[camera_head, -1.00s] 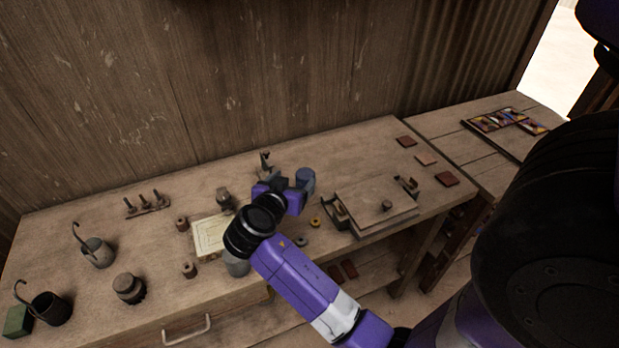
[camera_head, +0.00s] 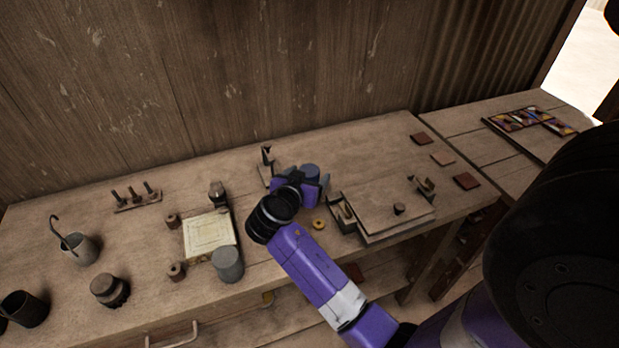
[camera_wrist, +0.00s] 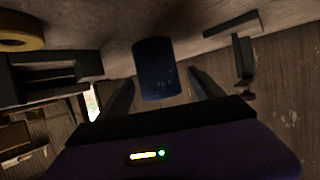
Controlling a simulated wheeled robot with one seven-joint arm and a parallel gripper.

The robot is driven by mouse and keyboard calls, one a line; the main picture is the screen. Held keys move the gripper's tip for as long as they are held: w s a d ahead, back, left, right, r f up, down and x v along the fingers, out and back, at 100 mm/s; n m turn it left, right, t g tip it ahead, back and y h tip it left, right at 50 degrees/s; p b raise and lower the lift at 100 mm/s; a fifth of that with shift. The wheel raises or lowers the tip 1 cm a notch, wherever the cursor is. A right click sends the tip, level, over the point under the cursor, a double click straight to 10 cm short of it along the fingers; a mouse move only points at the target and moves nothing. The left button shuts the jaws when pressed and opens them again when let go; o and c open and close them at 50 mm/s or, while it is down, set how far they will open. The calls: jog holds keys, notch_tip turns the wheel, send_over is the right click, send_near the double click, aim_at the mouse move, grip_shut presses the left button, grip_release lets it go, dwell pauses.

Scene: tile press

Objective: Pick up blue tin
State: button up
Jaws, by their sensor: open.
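The blue tin (camera_wrist: 156,70) is a dark blue cylinder between the two open fingers of my gripper (camera_wrist: 158,92) in the wrist view. A gap shows between the tin and each finger. In the head view the blue tin (camera_head: 311,172) stands on the bench, just behind my gripper (camera_head: 306,182), which hides its lower part. The fingers are hard to make out in the head view.
A wooden tile press (camera_head: 385,213) stands close to the right of my gripper. A small metal stand (camera_head: 267,165) is close on the left. A yellow ring (camera_head: 319,224) lies in front. A grey tin (camera_head: 228,265) and a pale framed tile (camera_head: 209,236) lie farther left.

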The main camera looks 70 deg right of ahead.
aim_at(312, 170)
jog(key=shift+p+x, duration=0.45)
jog(key=shift+x, duration=1.5)
jog(key=c, duration=1.6)
grip_shut()
jog(key=shift+r, duration=0.1)
